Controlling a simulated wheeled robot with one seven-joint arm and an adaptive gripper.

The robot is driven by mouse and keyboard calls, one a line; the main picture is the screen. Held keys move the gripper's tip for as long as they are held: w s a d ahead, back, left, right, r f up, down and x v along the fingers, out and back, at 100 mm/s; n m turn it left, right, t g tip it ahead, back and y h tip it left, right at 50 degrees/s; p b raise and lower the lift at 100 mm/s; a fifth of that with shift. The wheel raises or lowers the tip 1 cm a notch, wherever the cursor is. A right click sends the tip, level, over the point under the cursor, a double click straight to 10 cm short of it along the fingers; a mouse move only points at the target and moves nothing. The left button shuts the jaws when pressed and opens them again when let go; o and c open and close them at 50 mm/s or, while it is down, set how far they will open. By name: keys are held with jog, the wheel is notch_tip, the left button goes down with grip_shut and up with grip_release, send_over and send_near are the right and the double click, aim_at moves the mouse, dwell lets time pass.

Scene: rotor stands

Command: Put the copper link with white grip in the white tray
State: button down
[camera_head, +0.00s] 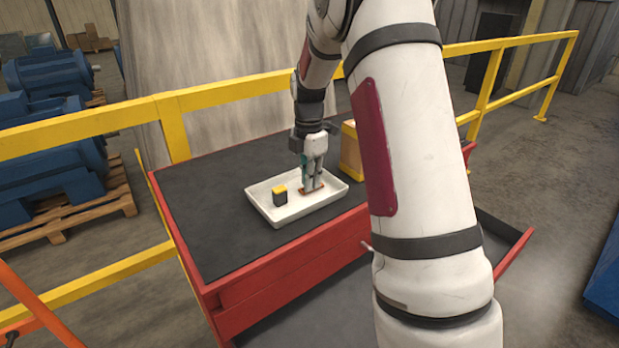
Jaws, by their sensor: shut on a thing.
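The white tray (285,221) lies on the dark top of a red workbench. My gripper (312,186) points down inside the tray's outline, at its right part. It is shut on the copper link with white grip; a flat copper-coloured part (321,188) shows at the fingertips, low over or on the tray floor. I cannot tell whether it touches the floor. The white grip is hidden or blends with the fingers. A small black block with a yellow top (280,197) stands in the tray to the left of my gripper.
The bench top (205,205) is clear to the left. A yellow railing (220,92) runs behind the bench. My arm hides the bench's right part.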

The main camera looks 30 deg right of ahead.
jog(key=c, duration=1.6)
grip_release()
jog(key=shift+f, duration=0.1)
jog(key=shift+o, duration=0.2)
notch_tip(320, 180, up, 11)
jog(key=b, duration=0.2)
jog(key=s+a+r+m+t, duration=0.1)
jog(key=s+a+r+m, duration=0.25)
jog(key=a+r, duration=0.2)
jog(key=s+a+m+t, duration=0.2)
jog(key=s+a+m, duration=0.5)
jog(key=s, duration=0.4)
jog(key=s+a+m+t, duration=0.2)
jog(key=s+a+m, duration=0.5)
jog(key=s, duration=0.4)
jog(key=shift+f+m, duration=0.25)
jog(key=shift+m, duration=0.2)
